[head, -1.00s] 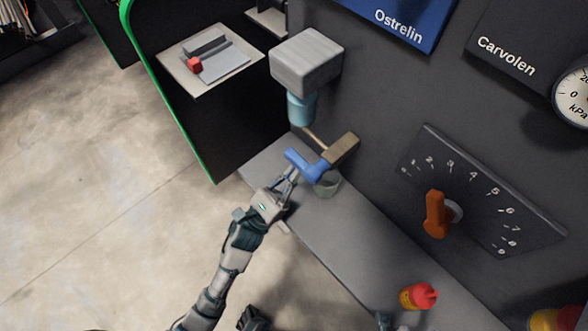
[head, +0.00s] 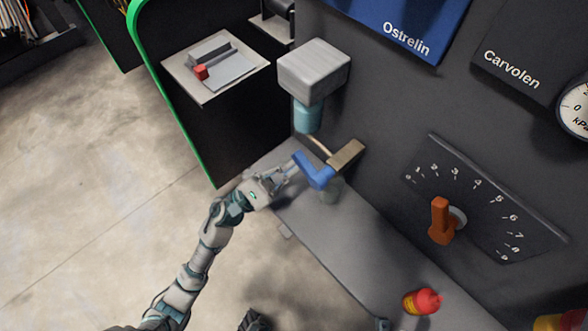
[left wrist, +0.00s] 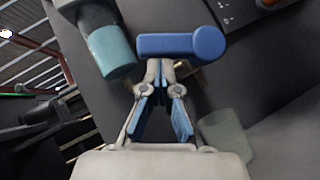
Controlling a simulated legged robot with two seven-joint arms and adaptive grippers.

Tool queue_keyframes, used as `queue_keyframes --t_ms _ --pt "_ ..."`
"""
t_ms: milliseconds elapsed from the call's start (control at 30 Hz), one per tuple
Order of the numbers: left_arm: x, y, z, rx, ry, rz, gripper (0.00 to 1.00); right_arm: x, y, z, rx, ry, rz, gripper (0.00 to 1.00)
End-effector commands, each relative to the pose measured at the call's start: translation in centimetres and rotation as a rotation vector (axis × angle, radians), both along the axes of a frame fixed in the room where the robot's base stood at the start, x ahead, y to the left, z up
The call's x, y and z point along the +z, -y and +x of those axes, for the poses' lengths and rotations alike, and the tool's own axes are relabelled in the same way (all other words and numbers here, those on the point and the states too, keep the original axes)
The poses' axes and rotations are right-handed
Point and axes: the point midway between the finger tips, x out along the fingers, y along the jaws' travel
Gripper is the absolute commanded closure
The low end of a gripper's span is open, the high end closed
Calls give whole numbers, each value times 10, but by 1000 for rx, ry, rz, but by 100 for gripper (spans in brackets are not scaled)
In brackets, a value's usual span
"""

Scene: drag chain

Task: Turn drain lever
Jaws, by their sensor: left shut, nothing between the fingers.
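The blue drain lever (head: 318,176) sits on a brass-coloured valve block (head: 346,154) below a grey box with a teal cylinder (head: 308,115). My left gripper (head: 286,176) is shut and empty at the lever's left end. In the left wrist view the gripper's fingertips (left wrist: 160,66) meet just below the lever's blue bar (left wrist: 182,45); whether they touch it I cannot tell. A translucent cup (head: 330,190) stands under the valve, partly hidden by the lever.
A grey ledge (head: 345,250) runs below the wall. A red and yellow bottle (head: 422,301) stands on it at the lower right. An orange pointer knob (head: 440,220) is on a numbered dial plate (head: 490,205).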

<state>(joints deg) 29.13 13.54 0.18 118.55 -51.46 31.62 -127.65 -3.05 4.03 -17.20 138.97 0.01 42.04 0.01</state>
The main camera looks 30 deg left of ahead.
Motion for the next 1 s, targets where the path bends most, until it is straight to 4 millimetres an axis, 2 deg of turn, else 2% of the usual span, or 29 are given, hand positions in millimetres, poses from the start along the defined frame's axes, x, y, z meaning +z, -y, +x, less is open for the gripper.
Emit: queue_keyframes --t_ms 700,1000 --pt "43 5 -2 0 237 643 100 3 0 -1 0 3 -2 60" --pt "54 13 -5 0 315 867 100 2 1 -4 0 -3 0 60"
